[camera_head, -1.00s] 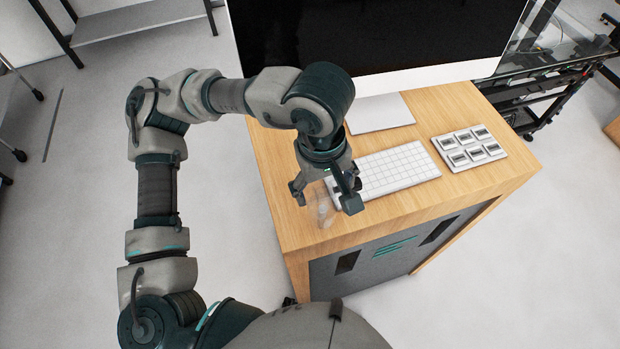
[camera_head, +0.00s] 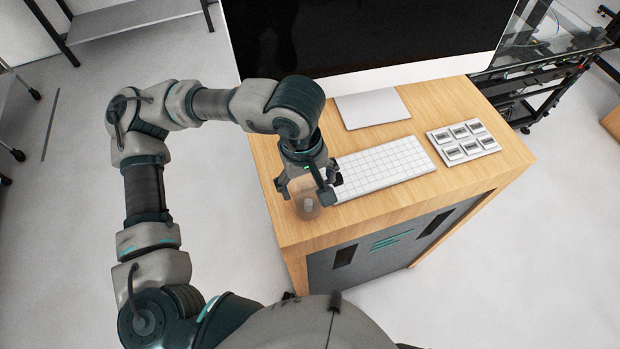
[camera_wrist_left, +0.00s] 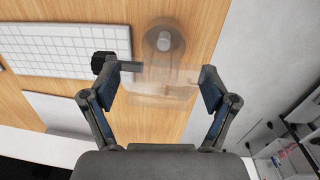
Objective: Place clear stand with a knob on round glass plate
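The clear stand with a knob (camera_head: 306,205) is near the front left corner of the wooden desk. It is see-through, and its outline is faint. In the left wrist view its grey round knob (camera_wrist_left: 164,42) is above the fingertips, and its clear body reaches between the pads. My left gripper (camera_head: 304,191) is low around the stand with its fingers spread on either side. The left wrist view also shows the spread fingers (camera_wrist_left: 162,82); firm contact cannot be told. I cannot make out a round glass plate. My right gripper is out of view.
A white keyboard (camera_head: 382,168) lies close to the right of the gripper. Behind it are a flat pale pad (camera_head: 372,108) and a large dark monitor (camera_head: 360,35). A panel of small square keys (camera_head: 463,142) lies farther right. The wooden desk (camera_head: 400,210) has a bare front strip.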

